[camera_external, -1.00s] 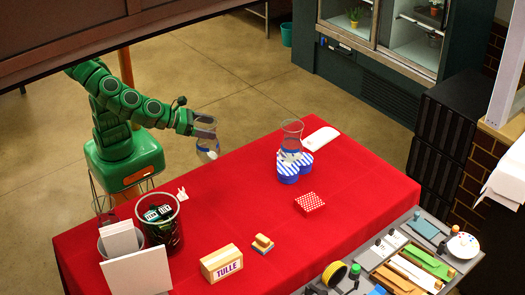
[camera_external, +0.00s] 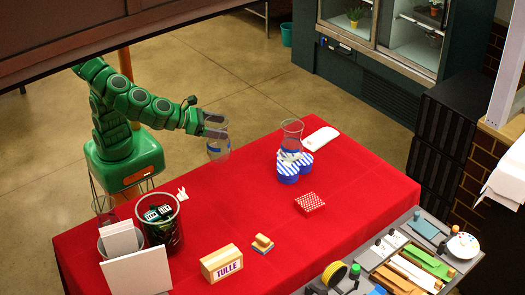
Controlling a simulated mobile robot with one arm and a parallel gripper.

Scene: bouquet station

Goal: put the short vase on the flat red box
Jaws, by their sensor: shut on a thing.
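A glass vase (camera_external: 218,148) with a blue band is held by my gripper (camera_external: 213,127) over the far left edge of the red-covered table. The jaws are closed on its upper part, and the vase looks nearly upright. Another clear glass vase (camera_external: 292,132) stands near a blue-and-white striped box (camera_external: 288,178) toward the back of the table. The flat red box (camera_external: 309,202) with white dots lies on the table's right half, with nothing on it. My gripper is to the left of the red box and apart from it.
A wooden TULLE box (camera_external: 222,264) and a small wooden block (camera_external: 262,244) stand at the front. A dark bucket (camera_external: 160,222) and white cards (camera_external: 137,272) are at the left. A white cloth (camera_external: 321,139) lies at the back. The table's middle (camera_external: 235,205) is clear.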

